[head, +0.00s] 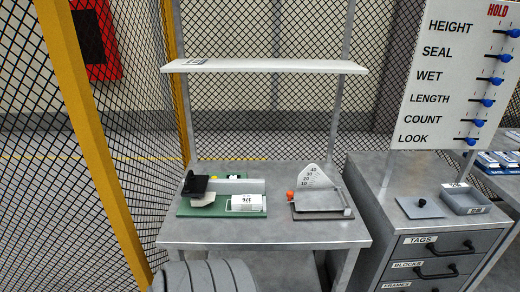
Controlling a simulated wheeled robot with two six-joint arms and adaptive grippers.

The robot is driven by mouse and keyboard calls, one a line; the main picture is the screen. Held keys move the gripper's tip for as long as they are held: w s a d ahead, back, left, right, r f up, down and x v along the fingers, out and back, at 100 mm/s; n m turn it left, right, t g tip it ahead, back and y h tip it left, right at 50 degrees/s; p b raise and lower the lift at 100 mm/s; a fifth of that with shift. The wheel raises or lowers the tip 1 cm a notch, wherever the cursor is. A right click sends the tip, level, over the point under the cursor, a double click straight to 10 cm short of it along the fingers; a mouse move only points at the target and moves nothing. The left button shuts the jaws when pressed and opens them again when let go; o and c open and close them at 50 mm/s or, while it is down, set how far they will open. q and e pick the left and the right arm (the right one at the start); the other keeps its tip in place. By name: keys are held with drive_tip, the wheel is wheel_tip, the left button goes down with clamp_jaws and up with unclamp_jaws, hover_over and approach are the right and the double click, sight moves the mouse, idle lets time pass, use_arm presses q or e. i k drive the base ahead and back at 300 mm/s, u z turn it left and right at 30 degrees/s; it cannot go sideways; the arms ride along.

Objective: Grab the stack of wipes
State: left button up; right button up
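No object is clearly recognisable as a stack of wipes. On the metal workbench (270,232), a small white block with dark print (247,203) lies at the front right of a green board (190,211); I cannot tell whether it is the wipes. A pale sheet or pad (203,199) lies beside a black device (197,184) on the same board. Neither of my grippers is in view.
A gauge fixture (311,178) with an orange knob stands right on the bench. A white shelf (265,66) spans above. At right are a drawer cabinet (437,257), a grey tray (467,203) and a slider board (450,80). Mesh fencing (130,110) bounds the left.

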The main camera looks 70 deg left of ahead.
sight(249, 203)
drive_tip(key=z, duration=0.05)
drive_tip(key=i, duration=1.35)
drive_tip(key=u, duration=2.25)
